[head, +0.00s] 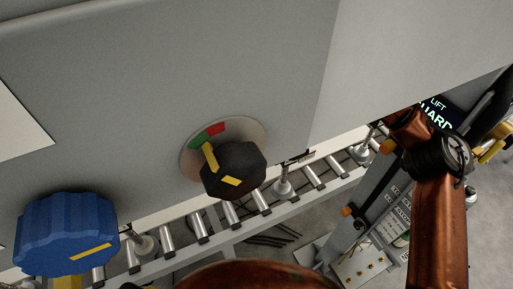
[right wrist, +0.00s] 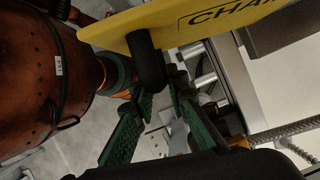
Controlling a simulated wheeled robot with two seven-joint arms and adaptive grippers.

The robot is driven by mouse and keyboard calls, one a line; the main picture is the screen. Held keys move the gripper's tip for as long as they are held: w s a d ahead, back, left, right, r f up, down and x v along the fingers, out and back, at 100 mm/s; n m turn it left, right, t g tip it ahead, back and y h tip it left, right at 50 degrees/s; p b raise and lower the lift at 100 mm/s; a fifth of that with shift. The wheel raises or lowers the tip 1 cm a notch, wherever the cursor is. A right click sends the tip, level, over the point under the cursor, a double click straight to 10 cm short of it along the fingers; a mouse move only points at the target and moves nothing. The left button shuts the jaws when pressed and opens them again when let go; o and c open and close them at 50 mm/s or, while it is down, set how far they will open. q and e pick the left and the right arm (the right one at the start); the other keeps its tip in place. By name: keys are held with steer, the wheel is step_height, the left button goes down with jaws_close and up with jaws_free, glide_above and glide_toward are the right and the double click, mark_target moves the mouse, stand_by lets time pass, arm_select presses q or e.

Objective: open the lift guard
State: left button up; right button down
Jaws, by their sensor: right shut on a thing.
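The lettering "LIFT GUARD" (head: 437,112) glows on a dark sign at the right of the head view, partly covered by my right arm. In the right wrist view a yellow plate (right wrist: 195,22) with cut-off lettering "CHA" carries a short black handle (right wrist: 148,65). My right gripper (right wrist: 162,88), with green ribbed finger pads, is shut on this handle; the exact contact is dark and partly hidden. Whether the plate is the lift guard itself, I cannot tell. My left gripper is not in view.
A grey panel (head: 180,70) fills the upper head view. It carries a black knob (head: 236,172) over a red and green dial, and a blue ribbed knob (head: 66,230) stands at lower left. A roller conveyor (head: 200,226) runs below, close to my right arm.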

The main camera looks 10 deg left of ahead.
steer(key=c, duration=1.9)
jaws_free()
steer(key=shift+w+a, duration=0.2)
steer(key=shift+s+d, duration=0.1)
steer(key=shift+r, duration=0.15)
steer(key=v, duration=1.1)
steer(key=shift+d+r, duration=0.25)
steer(key=shift+r, duration=0.1)
steer(key=shift+a, duration=0.1)
